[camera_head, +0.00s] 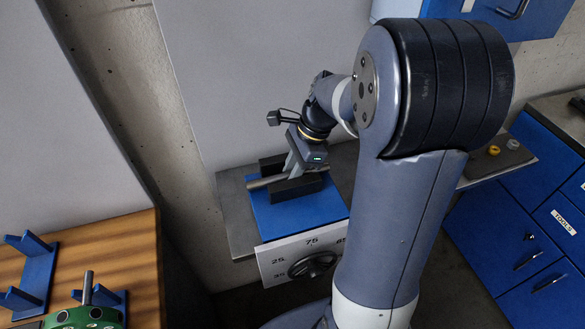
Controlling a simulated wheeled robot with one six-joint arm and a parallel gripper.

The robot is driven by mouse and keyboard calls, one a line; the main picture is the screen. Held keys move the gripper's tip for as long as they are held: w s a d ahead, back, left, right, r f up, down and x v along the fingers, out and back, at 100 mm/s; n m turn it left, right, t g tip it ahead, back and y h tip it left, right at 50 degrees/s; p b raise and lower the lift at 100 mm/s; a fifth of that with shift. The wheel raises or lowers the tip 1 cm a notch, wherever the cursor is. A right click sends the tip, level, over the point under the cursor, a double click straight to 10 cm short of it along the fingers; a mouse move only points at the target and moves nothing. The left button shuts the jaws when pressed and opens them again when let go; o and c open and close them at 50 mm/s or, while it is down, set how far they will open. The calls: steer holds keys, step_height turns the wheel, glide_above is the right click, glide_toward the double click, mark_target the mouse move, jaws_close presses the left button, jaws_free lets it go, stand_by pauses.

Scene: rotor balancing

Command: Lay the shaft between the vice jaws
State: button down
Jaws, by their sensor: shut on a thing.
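The shaft (265,181) is a grey metal rod lying roughly level at the vice. My gripper (294,172) is above it, and its fingers are shut on the shaft. The vice has dark jaws (297,188) on a blue base (289,222), and the shaft shows at the jaws, its left end sticking out past them. The fingertips are small and partly hidden, so I cannot tell whether the shaft touches the base between the jaws.
A handwheel (312,265) sits on a white numbered panel (276,264) below the vice. A wooden table (110,255) at left carries blue stands (37,272) and a green rotor (85,318). Blue cabinets (505,225) stand at right.

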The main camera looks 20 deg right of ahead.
steer(key=shift+f, duration=0.35)
steer(key=c, duration=1.2)
jaws_free()
steer(key=shift+r, duration=0.1)
steer(key=shift+o, duration=0.2)
steer(key=shift+w, duration=0.1)
steer(key=shift+c, duration=1.2)
step_height(320, 180, up, 9)
steer(key=p, duration=0.9)
